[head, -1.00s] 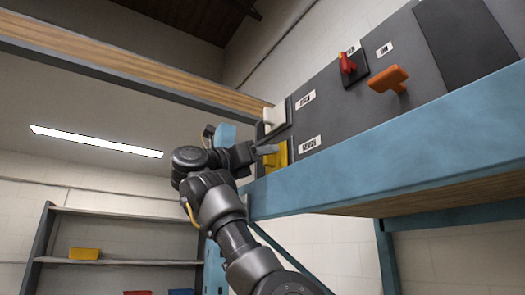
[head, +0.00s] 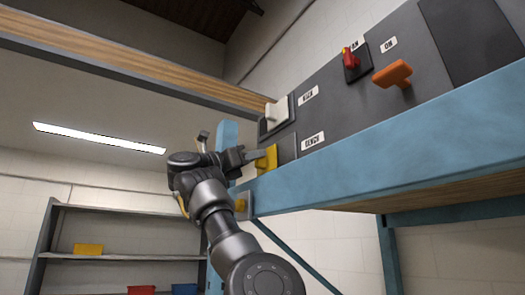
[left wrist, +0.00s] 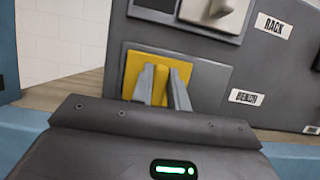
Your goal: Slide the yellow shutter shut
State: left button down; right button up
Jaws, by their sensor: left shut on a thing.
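The yellow shutter (head: 266,160) is a small plate with a raised yellow grip, low at the left end of the dark panel (head: 345,105), beside the BENCH label. It also shows in the left wrist view (left wrist: 183,70), with a grey plate to its right. My left gripper (head: 254,155) reaches it from the left. In the left wrist view its two fingers (left wrist: 162,82) stand on either side of the yellow grip, shut on it. The fingers hide part of the shutter. My right gripper is in neither view.
A white lever (head: 277,113) sits just above, beside the RACK label. A red knob (head: 350,60) and an orange handle (head: 392,74) are further right. The blue beam (head: 380,140) runs below the panel. Shelves (head: 125,220) with small bins stand at the back left.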

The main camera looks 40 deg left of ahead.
pick_arm(q)
jog(key=shift+a, duration=0.55)
jog(key=shift+d+r, duration=0.15)
jog(key=shift+d, duration=0.05)
jog(key=c, duration=1.5)
grip_release()
jog(key=shift+a, duration=0.15)
jog(key=shift+o, duration=0.7)
jog(key=shift+w+a, duration=0.15)
jog(key=shift+s+f, duration=0.25)
jog(key=shift+f, duration=0.05)
jog(key=b+v, duration=0.5)
jog(key=v, duration=0.5)
jog(key=shift+b, duration=0.35)
